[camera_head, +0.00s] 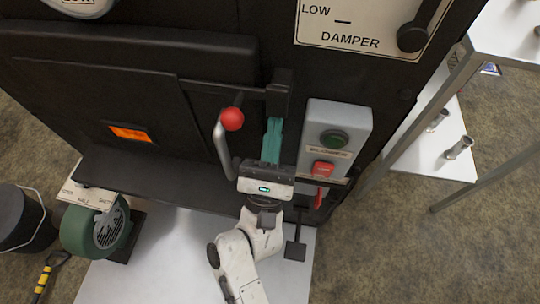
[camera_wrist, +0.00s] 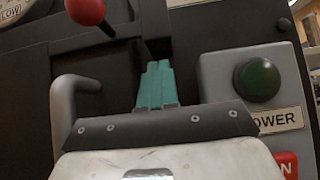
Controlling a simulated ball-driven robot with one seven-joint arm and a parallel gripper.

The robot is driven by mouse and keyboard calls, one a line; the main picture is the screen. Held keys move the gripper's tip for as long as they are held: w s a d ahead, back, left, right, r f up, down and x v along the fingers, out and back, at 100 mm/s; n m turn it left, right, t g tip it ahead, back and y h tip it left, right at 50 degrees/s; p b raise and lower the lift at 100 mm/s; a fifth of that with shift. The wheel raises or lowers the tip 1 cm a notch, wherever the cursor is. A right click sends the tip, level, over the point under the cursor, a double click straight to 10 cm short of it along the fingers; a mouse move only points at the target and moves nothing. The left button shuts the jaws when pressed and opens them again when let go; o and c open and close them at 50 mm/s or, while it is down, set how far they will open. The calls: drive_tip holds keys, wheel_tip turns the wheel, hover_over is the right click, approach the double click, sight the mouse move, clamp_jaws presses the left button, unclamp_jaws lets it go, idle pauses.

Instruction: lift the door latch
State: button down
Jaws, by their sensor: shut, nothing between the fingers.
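The firebox door (camera_head: 110,110) is dark, with a small glowing orange window, and looks shut. A dark latch bar (camera_head: 225,90) crosses its right edge to a dark bracket (camera_head: 282,95). A grey bent door handle (camera_head: 221,150) stands left of my gripper (camera_head: 273,122). My gripper's teal fingers (camera_wrist: 156,66) are together and empty, pointing up just below the bracket. Whether they touch it I cannot tell.
A green blower (camera_head: 95,228) stands lower left, beside a dark bucket (camera_head: 22,220). A white shelf rack (camera_head: 430,150) stands at the right.

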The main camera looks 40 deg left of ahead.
wheel_tip(320, 180, up, 3)
drive_tip(key=shift+s+r+p, duration=0.1)
drive_tip(key=shift+r+p, duration=0.05)
drive_tip(key=shift+p, duration=0.2)
drive_tip(key=shift+r, duration=0.1)
